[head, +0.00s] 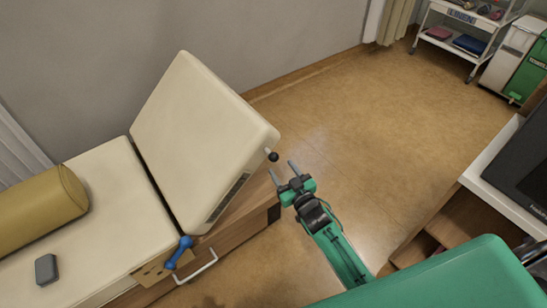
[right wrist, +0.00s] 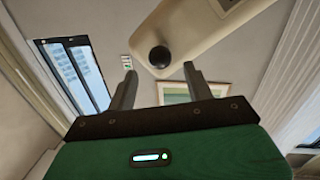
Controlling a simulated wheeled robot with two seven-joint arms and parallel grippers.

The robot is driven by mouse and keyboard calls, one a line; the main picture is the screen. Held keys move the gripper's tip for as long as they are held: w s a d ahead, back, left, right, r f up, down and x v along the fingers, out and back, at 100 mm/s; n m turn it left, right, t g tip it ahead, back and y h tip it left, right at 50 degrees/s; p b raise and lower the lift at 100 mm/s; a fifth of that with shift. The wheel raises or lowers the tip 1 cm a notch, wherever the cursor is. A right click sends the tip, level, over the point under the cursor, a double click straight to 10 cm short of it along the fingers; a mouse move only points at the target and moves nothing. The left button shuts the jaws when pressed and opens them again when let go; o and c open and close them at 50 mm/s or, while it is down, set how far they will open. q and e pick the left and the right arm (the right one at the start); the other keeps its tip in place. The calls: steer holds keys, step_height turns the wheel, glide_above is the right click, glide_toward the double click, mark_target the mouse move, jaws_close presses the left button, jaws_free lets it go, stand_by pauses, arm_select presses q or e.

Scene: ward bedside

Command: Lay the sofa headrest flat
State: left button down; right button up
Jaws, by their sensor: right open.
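The cream sofa headrest (head: 195,135) is tilted up at a steep angle from the flat sofa seat (head: 105,205). A small black knob (head: 272,156) sticks out from its right edge; in the right wrist view the knob (right wrist: 159,57) shows ahead of my fingers, against the pale headrest (right wrist: 195,30). My right gripper (head: 283,172) is open and empty, just beside and a little below the knob in the head view. In the right wrist view its two fingers (right wrist: 158,85) stand apart, with the knob beyond the gap between them. My left gripper is not in view.
A mustard bolster (head: 38,208) and a grey box (head: 46,269) lie on the seat. A blue handle (head: 179,252) and a white rail (head: 197,268) are at the sofa's near side. A counter with a dark screen (head: 520,165) stands right. The middle floor is clear.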

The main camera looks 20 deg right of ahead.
mark_target(274, 157)
steer(key=w, duration=0.4)
steer(key=w+a, duration=0.1)
steer(key=w, duration=0.1)
steer(key=shift+w+a, duration=0.1)
steer(key=shift+w, duration=0.15)
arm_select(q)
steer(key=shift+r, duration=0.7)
arm_select(e)
steer(key=shift+w, duration=0.15)
